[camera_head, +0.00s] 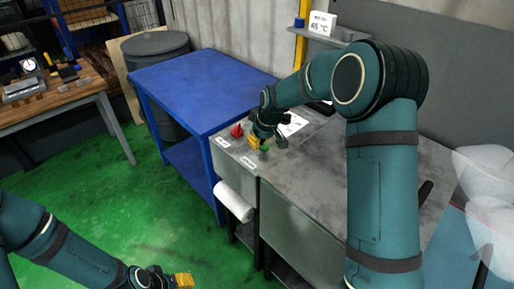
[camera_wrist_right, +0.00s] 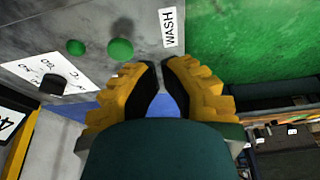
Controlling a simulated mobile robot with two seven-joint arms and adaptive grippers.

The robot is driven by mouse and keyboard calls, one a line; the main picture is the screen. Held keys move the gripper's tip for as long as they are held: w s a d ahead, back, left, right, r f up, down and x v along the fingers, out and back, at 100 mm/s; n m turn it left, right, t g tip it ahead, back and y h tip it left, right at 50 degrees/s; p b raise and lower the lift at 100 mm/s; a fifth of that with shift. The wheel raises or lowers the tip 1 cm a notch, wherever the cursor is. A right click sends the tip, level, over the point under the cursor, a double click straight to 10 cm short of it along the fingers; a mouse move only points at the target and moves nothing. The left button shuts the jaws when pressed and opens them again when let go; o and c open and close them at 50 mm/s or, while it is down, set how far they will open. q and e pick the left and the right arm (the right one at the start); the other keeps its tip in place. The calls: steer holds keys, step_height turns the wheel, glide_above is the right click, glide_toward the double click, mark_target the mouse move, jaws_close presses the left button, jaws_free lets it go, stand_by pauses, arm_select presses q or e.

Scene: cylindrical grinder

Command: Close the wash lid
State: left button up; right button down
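In the head view a grey metal cabinet (camera_head: 310,190) with a flat top stands at the middle right. Its front edge carries two small white labels, too small to read there. The wrist view shows a label reading WASH (camera_wrist_right: 168,27) on the grey surface (camera_wrist_right: 40,25). I cannot pick out the lid's outline or tell how far it is open. My right gripper (camera_head: 262,143) is over the cabinet's front left part. In the wrist view its yellow fingers (camera_wrist_right: 160,68) are close together with only a narrow gap, empty. My left gripper (camera_head: 182,280) is low over the floor; its fingers are unclear.
A red knob (camera_head: 237,131) and two green knobs (camera_wrist_right: 120,49) (camera_wrist_right: 75,47) are near the right gripper. A paper sheet (camera_head: 293,124) lies behind. A white roll (camera_head: 234,201) hangs on the front. A blue table (camera_head: 205,85) stands left; green floor is clear.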

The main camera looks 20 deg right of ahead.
mark_target(259, 167)
steer(key=x, duration=0.8)
steer(key=shift+s+f+b, duration=0.1)
steer(key=shift+f+b, duration=0.25)
steer(key=shift+s+f, duration=0.15)
steer(key=shift+f, duration=0.05)
arm_select(q)
steer(key=shift+s+f, duration=0.3)
steer(key=shift+s, duration=0.05)
arm_select(e)
steer(key=shift+s+d, duration=0.35)
steer(key=shift+s, duration=0.45)
steer(key=shift+s+d, duration=0.35)
steer(key=shift+s, duration=0.4)
steer(key=shift+s, duration=0.1)
